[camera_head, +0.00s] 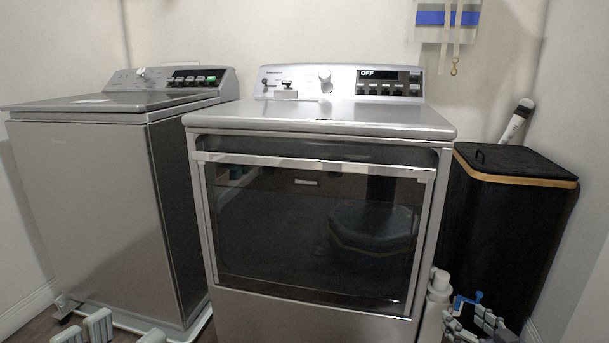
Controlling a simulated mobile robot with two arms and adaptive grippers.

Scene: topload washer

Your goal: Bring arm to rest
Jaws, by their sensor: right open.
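My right gripper (480,322) is at the bottom right, in front of the black hamper and beside the dryer's lower right corner. It is open, and I see nothing held in it. My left gripper (122,332) shows only in part at the bottom left edge, low in front of the washer. Its grey fingers stand apart with nothing seen between them; the rest is cut off by the frame.
The topload washer (85,185) stands at left with its lid shut. The front-loading dryer (300,235) stands in the middle, door shut, display reading OFF. A black hamper (500,225) with a wooden rim stands at right, close to the wall.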

